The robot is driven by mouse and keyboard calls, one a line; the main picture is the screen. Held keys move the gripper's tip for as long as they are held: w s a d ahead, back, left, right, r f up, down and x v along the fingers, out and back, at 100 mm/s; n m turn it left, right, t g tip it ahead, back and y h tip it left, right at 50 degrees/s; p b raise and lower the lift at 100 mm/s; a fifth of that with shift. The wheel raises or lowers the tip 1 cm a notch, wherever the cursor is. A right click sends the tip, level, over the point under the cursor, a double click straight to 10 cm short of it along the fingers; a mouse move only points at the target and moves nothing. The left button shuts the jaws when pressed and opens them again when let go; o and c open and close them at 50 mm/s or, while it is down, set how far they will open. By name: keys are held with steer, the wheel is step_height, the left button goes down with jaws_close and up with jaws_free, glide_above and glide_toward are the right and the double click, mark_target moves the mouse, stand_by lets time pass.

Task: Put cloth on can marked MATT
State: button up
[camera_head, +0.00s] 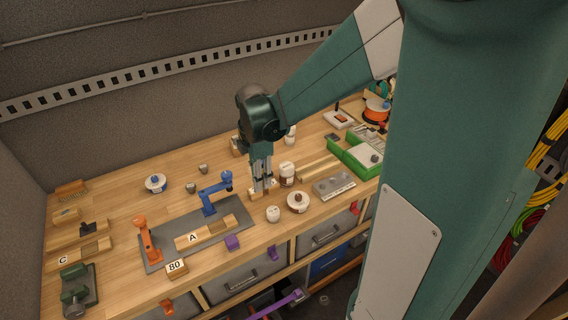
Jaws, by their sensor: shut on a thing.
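My gripper (262,183) points down over the middle of the workbench. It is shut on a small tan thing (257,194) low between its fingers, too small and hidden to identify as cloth. A white can with a brown lower part (287,174) stands just right of the gripper. A small white can (273,214) and a low round tin with a brown top (298,202) stand near the front edge. Another white can (290,135) stands behind, partly hidden by the arm. The writing on the cans is too small to read, so I cannot tell which says MATT.
A grey mat with a blue clamp (215,192), an orange clamp (148,240) and a board marked A (202,235) lies left of the gripper. A block marked 80 (176,268) is at the front. Green trays (350,160) stand right. The back left is mostly clear.

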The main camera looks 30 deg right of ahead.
step_height(320, 180, up, 5)
steer(key=p, duration=0.2)
glide_above(285, 167)
steer(key=shift+w+r, duration=0.1)
steer(key=shift+r, duration=0.05)
steer(key=shift+f, duration=2.95)
steer(key=shift+f, duration=2.05)
steer(key=shift+f, duration=0.15)
steer(key=o, duration=0.9)
